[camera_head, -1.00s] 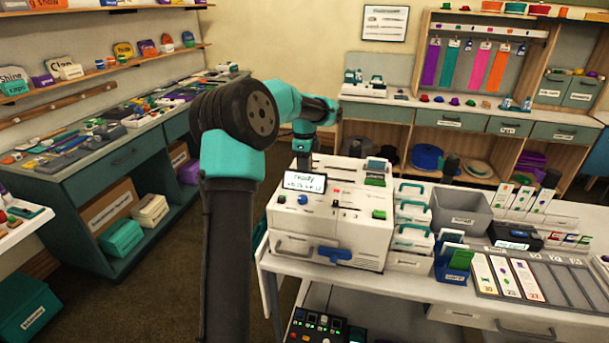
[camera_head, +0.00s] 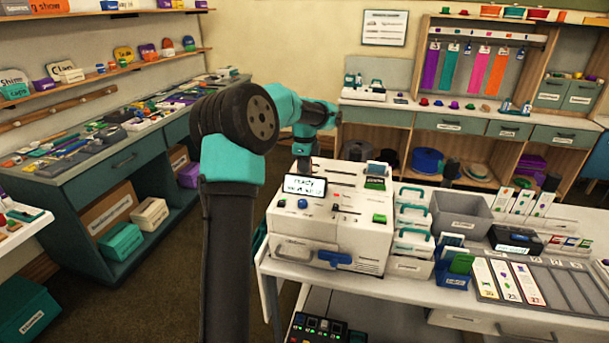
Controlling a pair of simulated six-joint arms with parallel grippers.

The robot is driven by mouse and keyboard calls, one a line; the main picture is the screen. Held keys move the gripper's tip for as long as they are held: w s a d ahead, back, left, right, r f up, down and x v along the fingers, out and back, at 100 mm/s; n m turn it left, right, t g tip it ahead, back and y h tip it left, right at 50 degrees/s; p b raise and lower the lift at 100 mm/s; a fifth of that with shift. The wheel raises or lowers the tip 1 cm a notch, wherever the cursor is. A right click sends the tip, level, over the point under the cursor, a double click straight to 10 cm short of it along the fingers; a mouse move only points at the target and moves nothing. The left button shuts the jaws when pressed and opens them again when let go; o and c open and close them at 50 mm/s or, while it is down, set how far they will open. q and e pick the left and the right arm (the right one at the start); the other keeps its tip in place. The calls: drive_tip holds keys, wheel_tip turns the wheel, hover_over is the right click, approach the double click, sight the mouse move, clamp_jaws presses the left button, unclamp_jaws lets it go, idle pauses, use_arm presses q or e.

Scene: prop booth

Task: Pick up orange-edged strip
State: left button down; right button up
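Three white strips lie side by side in the grey slotted tray (camera_head: 576,292) at the right of the white table. The right one (camera_head: 527,283) has a reddish-orange mark at its lower end; the left one (camera_head: 486,279) looks yellowish along its edge. They are too small to tell surely which is orange-edged. My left gripper (camera_head: 304,163) points down at the back left of the white machine (camera_head: 330,215), well left of the strips. Its fingertips are small, dark and partly hidden by the machine, so its opening does not show. My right gripper is not in view.
Stacked white boxes with teal handles (camera_head: 411,240), a grey bin (camera_head: 461,213) and a blue card holder (camera_head: 452,273) stand between the machine and the tray. A black device (camera_head: 515,239) and upright cards (camera_head: 540,203) stand behind the tray. Some tray slots are empty.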

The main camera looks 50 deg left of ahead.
use_arm(q)
drive_tip(key=shift+r, duration=0.1)
wheel_tip(320, 180, up, 10)
drive_tip(key=shift+f, duration=0.1)
idle(0.3)
idle(0.5)
